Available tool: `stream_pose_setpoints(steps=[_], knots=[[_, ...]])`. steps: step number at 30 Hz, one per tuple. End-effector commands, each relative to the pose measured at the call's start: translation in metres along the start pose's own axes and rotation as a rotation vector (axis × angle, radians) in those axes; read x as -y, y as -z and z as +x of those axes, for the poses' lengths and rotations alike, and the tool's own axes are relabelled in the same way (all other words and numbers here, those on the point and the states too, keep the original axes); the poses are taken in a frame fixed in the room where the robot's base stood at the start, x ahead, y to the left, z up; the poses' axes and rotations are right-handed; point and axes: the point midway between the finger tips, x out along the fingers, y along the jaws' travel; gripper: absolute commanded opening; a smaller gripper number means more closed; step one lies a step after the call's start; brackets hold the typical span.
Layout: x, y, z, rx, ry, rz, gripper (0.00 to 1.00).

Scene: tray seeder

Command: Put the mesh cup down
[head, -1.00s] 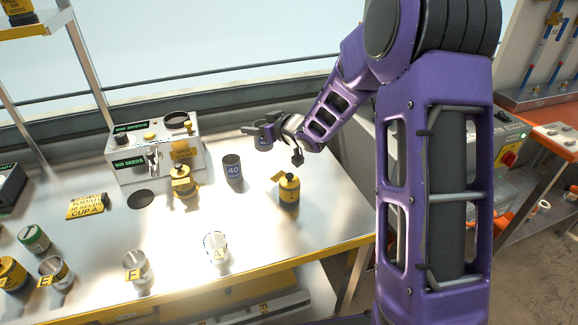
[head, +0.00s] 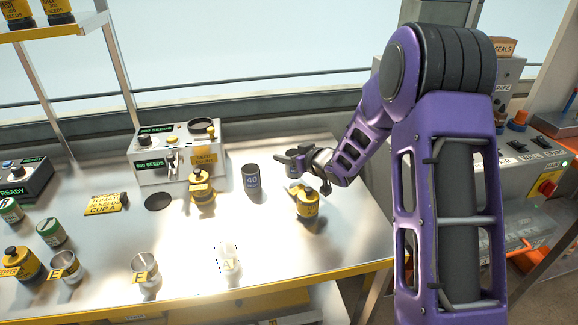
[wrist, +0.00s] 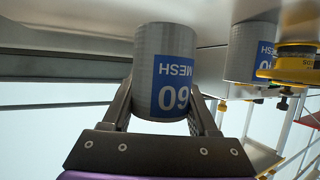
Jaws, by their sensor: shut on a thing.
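The mesh cup (wrist: 165,75), a grey cylinder with a blue label reading 60 MESH, is between the fingers of my gripper (wrist: 165,110). The label appears upside down in the wrist view. My gripper (head: 292,160) is shut on the cup. In the head view the fingers largely cover the cup, low over the back of the metal bench (head: 205,265). I cannot tell whether the cup's base touches the bench. Another grey cup labelled 40 (head: 251,181) stands upright on the bench, left of my gripper, and also shows in the wrist view (wrist: 252,50).
A yellow jar with a dark knob (head: 307,204) stands in front of my gripper. Another yellow jar (head: 201,190) stands near the seed machine (head: 150,163). A window ledge runs behind.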

Motion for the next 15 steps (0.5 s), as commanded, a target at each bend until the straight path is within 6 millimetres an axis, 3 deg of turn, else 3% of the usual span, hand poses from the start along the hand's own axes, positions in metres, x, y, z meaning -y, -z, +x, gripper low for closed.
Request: stream_pose_setpoints(steps=[5,15], knots=[[0.001,-0.026,0.011,0.003,0.001,0.001,0.05],[0.000,-0.029,0.012,0.001,0.000,0.000,0.05]])
